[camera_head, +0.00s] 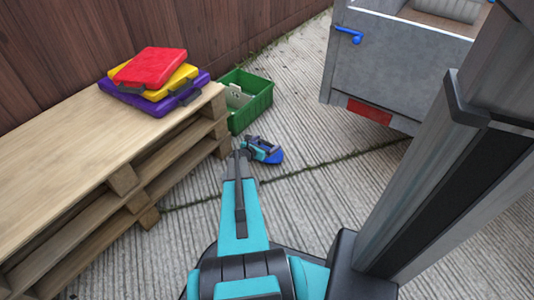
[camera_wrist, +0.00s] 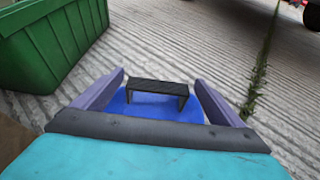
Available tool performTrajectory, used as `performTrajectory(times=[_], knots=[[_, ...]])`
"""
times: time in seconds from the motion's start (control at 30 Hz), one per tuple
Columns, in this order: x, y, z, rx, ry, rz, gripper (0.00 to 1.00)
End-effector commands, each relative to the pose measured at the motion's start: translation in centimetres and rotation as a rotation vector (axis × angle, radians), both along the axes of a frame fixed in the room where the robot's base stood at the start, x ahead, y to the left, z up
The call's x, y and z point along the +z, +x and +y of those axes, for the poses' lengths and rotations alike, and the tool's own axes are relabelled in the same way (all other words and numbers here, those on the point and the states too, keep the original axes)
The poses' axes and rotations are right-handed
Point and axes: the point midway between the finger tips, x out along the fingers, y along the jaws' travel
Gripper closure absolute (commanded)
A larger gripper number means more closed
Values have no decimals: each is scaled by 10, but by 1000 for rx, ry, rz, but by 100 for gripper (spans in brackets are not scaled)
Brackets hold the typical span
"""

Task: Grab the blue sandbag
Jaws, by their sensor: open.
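The blue sandbag (camera_head: 276,157) lies on the ribbed concrete beyond the end of the pallet stack, partly hidden by my gripper (camera_head: 262,146) in the head view. In the wrist view, the blue sandbag (camera_wrist: 187,107) shows below and between the fingers, with its black handle (camera_wrist: 158,86) facing up. My gripper (camera_wrist: 159,76) is open, with one finger to each side of the handle. The fingers look apart from the handle. How far they are above the bag I cannot tell.
A green crate (camera_head: 248,98) stands close behind the bag; it is at left in the wrist view (camera_wrist: 50,40). Red (camera_head: 152,66), yellow (camera_head: 185,75) and purple (camera_head: 190,92) bags are stacked on wooden pallets (camera_head: 75,145). A grey trailer (camera_head: 395,65) stands right, before open concrete.

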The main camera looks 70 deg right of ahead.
Motion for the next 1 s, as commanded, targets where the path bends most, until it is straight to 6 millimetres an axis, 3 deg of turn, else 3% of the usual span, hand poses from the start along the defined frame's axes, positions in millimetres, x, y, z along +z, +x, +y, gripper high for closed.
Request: performTrajectory(times=[0.4, 0.9, 1.0], knots=[[0, 0, 0, 0, 0, 0, 9], [0, -1, 0, -2, 0, 0, 93], [3, -1, -1, -3, -4, 2, 93]])
